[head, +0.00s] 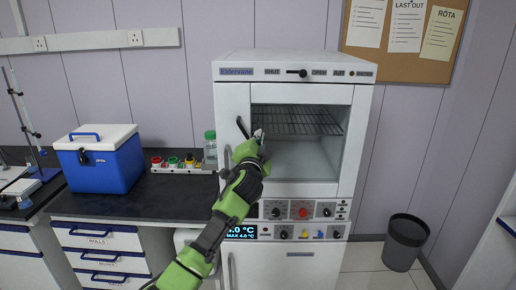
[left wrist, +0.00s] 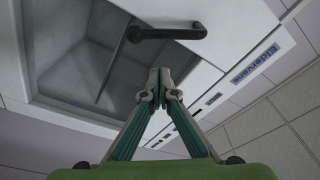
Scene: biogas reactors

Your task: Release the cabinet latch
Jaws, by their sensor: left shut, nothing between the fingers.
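The white cabinet (head: 232,100) stands against the wall, with a glass window in its door and a wire rack inside. A black lever handle (head: 242,127) sits at the door's left edge, tilted in the head view. It also shows in the left wrist view (left wrist: 170,32), where it lies above my fingertips with a visible gap. My left gripper (head: 258,136) is in front of the door, just right of the lever; its fingertips (left wrist: 160,82) are together and empty. A slider (head: 298,72) on the top panel sits between the words SHUT and OPEN. My right gripper is not in view.
A panel with knobs and a red button (head: 303,211) lies below the door. Left of the cabinet, a dark counter (head: 165,195) holds a blue cool box (head: 102,165), a rack of small coloured items and a green-capped bottle (head: 210,146). A bin (head: 404,243) stands on the floor at right.

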